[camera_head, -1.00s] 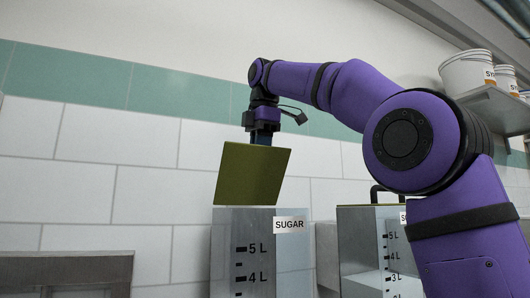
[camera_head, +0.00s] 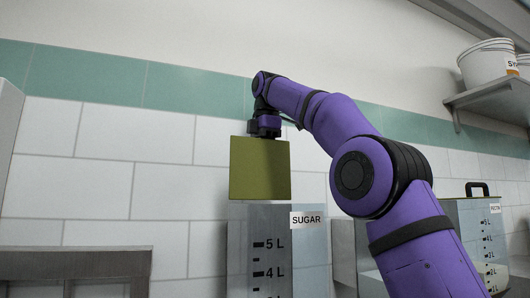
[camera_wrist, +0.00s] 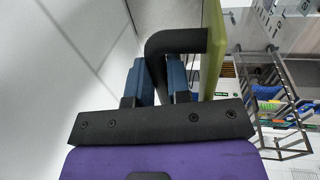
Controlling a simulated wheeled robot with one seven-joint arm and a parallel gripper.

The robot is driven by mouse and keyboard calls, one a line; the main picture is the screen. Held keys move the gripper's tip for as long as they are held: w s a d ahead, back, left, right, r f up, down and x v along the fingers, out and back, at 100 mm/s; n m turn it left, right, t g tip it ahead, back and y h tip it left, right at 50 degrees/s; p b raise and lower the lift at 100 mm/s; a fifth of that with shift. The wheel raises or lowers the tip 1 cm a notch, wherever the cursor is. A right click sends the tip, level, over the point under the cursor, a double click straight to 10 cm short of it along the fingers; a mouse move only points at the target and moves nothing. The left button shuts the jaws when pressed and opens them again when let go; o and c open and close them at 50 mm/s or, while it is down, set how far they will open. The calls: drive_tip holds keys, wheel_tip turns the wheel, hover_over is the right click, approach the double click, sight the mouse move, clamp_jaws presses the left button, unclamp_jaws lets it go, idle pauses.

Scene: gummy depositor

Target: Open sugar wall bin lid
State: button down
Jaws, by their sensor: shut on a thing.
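The sugar wall bin (camera_head: 260,252) is a clear, scaled container with a SUGAR label, low in the middle of the head view. Its olive-green lid (camera_head: 260,168) stands upright, broad face to the camera, above the bin top. In the wrist view the lid (camera_wrist: 212,48) is seen edge-on at the right of the fingers, with a black bent handle (camera_wrist: 178,42) on it. My gripper (camera_head: 265,128) is behind the lid's upper edge in the head view. In the wrist view its blue fingers (camera_wrist: 160,80) are shut on the handle. Whether the lid touches the bin is unclear.
A second scaled bin (camera_head: 488,235) with a black-handled lid stands at the right, partly behind my arm. A white bucket (camera_head: 488,65) sits on a shelf (camera_head: 490,98) at upper right. A grey metal frame (camera_head: 75,265) is at lower left. The tiled wall lies close behind.

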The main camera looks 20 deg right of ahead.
drive_tip(key=shift+r, duration=0.2)
drive_tip(key=c, duration=1.1)
unclamp_jaws()
drive_tip(key=shift+s, duration=0.1)
